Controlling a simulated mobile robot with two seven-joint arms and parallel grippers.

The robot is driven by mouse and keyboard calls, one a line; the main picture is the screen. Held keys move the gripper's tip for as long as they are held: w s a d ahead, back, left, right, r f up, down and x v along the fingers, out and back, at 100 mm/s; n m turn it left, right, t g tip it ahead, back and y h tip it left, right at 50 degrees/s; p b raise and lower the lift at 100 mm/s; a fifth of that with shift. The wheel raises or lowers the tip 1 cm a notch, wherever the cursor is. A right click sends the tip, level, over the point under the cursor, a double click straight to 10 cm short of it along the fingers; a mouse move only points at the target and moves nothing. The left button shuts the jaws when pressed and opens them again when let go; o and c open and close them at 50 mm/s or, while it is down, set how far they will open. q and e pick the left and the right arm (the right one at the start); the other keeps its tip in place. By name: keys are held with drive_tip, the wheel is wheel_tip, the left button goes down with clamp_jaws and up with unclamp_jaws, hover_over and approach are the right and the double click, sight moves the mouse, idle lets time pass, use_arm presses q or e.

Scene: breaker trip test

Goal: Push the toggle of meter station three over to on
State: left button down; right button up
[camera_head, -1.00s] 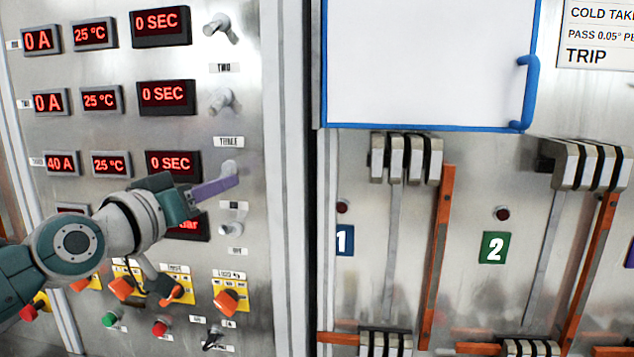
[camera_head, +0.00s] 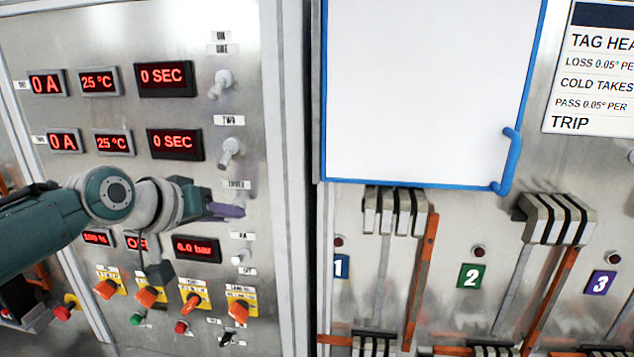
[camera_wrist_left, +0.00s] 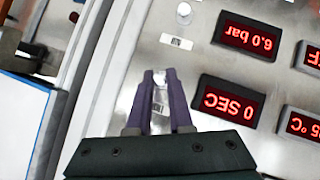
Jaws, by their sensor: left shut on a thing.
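The toggle of meter station three (camera_wrist_left: 159,80) shows in the left wrist view as a pale metal lever between my two purple fingers. Its label THREE (camera_head: 236,184) sits just above my fingers in the head view. My left gripper (camera_head: 228,210), with purple fingers, is shut on this toggle; it also shows in the left wrist view (camera_wrist_left: 160,98). In the head view my arm covers station three's readouts and the fingers mostly cover the toggle. The 0 SEC display (camera_wrist_left: 228,102) shows inverted in the left wrist view. My right gripper is out of view.
Toggles one (camera_head: 220,84) and two (camera_head: 229,152) are above my gripper. A small white switch (camera_head: 241,256) is below. Orange rotary knobs (camera_head: 238,312) line the lower panel. A blue-framed white board (camera_head: 425,90) is at right, above large breaker levers (camera_head: 394,211).

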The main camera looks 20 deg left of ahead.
use_arm(q)
drive_tip(key=shift+w+a+r+g+p, duration=0.1)
drive_tip(key=shift+a+r+g+p, duration=0.1)
drive_tip(key=shift+r+g+p, duration=0.25)
drive_tip(key=shift+w+r+n+g, duration=0.15)
drive_tip(key=shift+n+g, duration=0.15)
drive_tip(key=shift+g, duration=0.65)
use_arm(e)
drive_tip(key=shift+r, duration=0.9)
use_arm(q)
drive_tip(key=c, duration=0.8)
unclamp_jaws()
drive_tip(key=shift+h, duration=0.3)
drive_tip(key=shift+c, duration=0.2)
drive_tip(key=shift+r, duration=0.15)
drive_tip(key=shift+s+r, duration=0.2)
drive_tip(key=d+b+v, duration=0.1)
drive_tip(key=v, duration=0.8)
drive_tip(key=shift+a+r, duration=0.2)
drive_tip(key=shift+a, duration=0.25)
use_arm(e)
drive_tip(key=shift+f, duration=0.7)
